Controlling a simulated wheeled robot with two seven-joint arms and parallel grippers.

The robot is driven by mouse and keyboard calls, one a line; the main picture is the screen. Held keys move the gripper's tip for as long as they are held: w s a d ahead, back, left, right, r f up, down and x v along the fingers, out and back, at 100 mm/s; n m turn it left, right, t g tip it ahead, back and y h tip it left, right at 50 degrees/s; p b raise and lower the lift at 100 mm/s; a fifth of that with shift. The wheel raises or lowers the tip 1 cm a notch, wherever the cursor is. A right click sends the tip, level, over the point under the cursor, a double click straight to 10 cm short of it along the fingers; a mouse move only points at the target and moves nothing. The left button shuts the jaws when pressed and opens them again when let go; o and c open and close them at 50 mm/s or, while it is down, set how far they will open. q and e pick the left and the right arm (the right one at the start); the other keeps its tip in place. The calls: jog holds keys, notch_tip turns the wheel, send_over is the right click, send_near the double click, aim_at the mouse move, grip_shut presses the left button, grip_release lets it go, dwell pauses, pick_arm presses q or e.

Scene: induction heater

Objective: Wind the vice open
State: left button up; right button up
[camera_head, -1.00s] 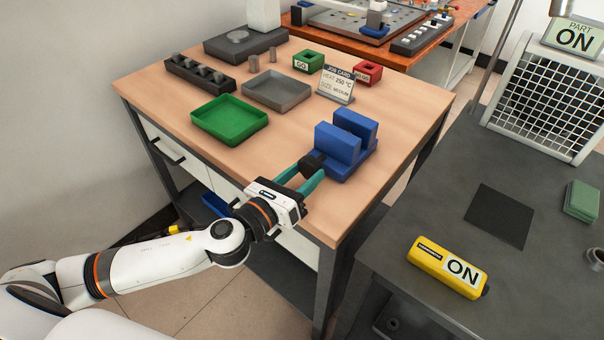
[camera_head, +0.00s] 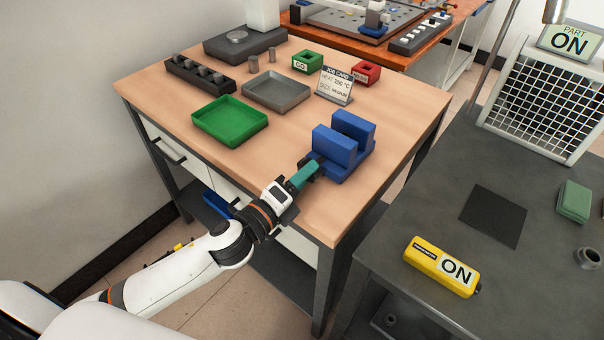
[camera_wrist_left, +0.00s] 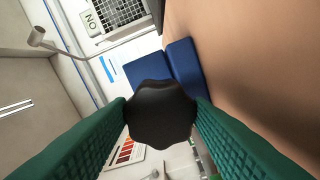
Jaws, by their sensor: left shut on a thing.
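The blue vice (camera_head: 338,150) sits near the front right edge of the wooden workbench, with a gap between its two upright jaws. In the left wrist view its blue body (camera_wrist_left: 182,65) shows behind a black lobed knob (camera_wrist_left: 161,113). My left gripper (camera_head: 312,168) is at the vice's front left side. Its green fingers stand on either side of the knob and are shut on it. In the head view the gripper mostly hides the knob. The gripper looks rolled about its own axis there. My right gripper is not in view.
On the workbench (camera_head: 215,165) are a green tray (camera_head: 262,125), a grey tray (camera_head: 305,95), a job card (camera_head: 338,85) and green and red blocks. A dark table (camera_head: 400,225) at right holds a yellow ON box (camera_head: 425,258). Bare wood lies left of the vice.

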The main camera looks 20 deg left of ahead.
pick_arm(q)
jog(key=n+p, duration=0.1)
jog(key=n, duration=0.3)
jog(key=shift+r+n+p, duration=0.2)
jog(key=shift+n+p, duration=0.1)
jog(key=shift+p, duration=0.1)
jog(key=n+p, duration=0.2)
jog(key=n, duration=0.2)
jog(key=shift+n, duration=0.3)
jog(key=o, duration=1)
jog(key=shift+f, duration=0.1)
jog(key=shift+s+a+f, duration=0.1)
jog(key=shift+s+a, duration=0.05)
jog(key=shift+s, duration=0.2)
jog(key=b+v, duration=0.1)
jog(key=v, duration=1)
jog(key=shift+b, duration=0.4)
